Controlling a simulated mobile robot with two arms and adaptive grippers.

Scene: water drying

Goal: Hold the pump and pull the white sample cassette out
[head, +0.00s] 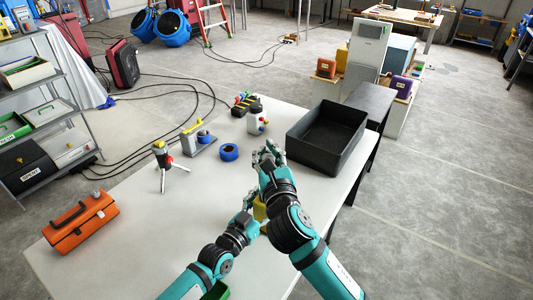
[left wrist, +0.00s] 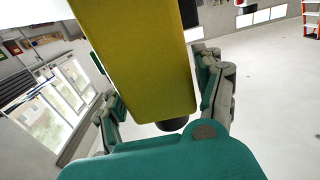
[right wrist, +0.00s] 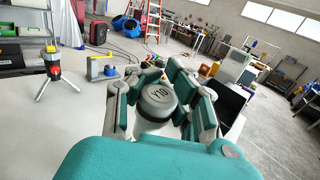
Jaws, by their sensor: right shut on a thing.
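The yellow pump body (head: 260,209) shows beside my left gripper (head: 247,203) in the head view, largely covered by my arms. In the left wrist view the yellow body (left wrist: 145,65) lies between the fingers of my left gripper (left wrist: 165,95). Whether both fingers press on it is not clear. My right gripper (head: 270,155) is farther forward over the table. In the right wrist view my right gripper (right wrist: 162,95) is shut on a whitish round-ended piece marked "Y10" (right wrist: 157,97), apparently the sample cassette. Whether it touches the pump is hidden.
A black bin (head: 326,138) stands right of my right gripper. A blue tape roll (head: 229,152), a small tripod (head: 167,168), a grey-yellow device (head: 197,139) and a white bottle (head: 257,123) stand left and beyond. An orange toolbox (head: 81,222) sits at the left.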

